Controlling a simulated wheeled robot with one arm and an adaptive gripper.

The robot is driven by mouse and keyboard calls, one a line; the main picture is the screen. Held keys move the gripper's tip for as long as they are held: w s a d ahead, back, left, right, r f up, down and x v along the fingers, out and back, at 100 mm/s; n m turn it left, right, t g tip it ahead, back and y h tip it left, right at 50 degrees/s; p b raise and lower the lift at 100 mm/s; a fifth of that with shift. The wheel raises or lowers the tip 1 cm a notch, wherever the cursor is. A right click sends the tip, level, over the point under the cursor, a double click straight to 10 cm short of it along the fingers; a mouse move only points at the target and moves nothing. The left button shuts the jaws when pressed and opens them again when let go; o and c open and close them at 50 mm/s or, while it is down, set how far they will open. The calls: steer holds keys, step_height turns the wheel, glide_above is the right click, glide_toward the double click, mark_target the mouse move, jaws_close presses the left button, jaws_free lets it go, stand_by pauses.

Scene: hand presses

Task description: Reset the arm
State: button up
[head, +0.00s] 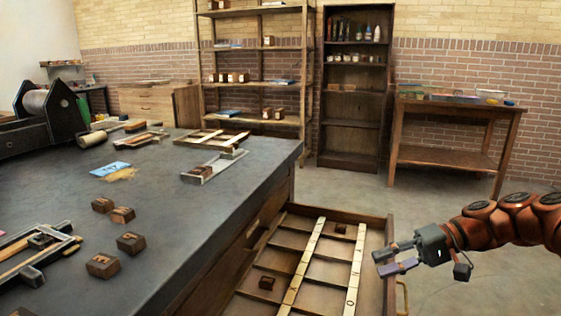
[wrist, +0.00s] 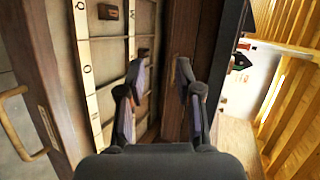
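My gripper (head: 385,259) is at the right of the head view, at the end of my orange-brown arm. It hangs over the right side of an open drawer (head: 374,235) with lettered divider strips. In the wrist view my gripper (wrist: 158,95) has its two fingers apart, with nothing between them. The drawer's compartments and strips (wrist: 92,75) show beyond the fingers in that view. I cannot tell the exact height of the fingers above the drawer.
Two small wooden blocks lie in the drawer, one near (head: 266,283) and one far (head: 340,228). The dark workbench (head: 190,215) at left holds several lettered blocks, frames and a press (head: 45,115). Shelves (head: 355,90) and a side table (head: 455,105) stand behind. Floor at right is clear.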

steer(key=s+a+r+n+g+h+p, duration=0.25)
steer(key=s+a+r+h+p, duration=0.35)
steer(key=s+a+r+p, duration=0.8)
steer(key=s+d+r+m+h+p, duration=0.1)
steer(key=s+d+r+h+p, duration=0.1)
steer(key=s+d+p, duration=0.3)
steer(key=s+d+r+m+h+p, duration=0.1)
steer(key=s+d+h+p, duration=0.3)
steer(key=s+p, duration=0.3)
steer(key=s+h, duration=0.1)
steer(key=s, duration=0.2)
steer(key=shift+s+d+r+p, duration=0.3)
steer(key=shift+d+r, duration=0.05)
steer(key=shift+a+t, duration=0.1)
steer(key=shift+t, duration=0.15)
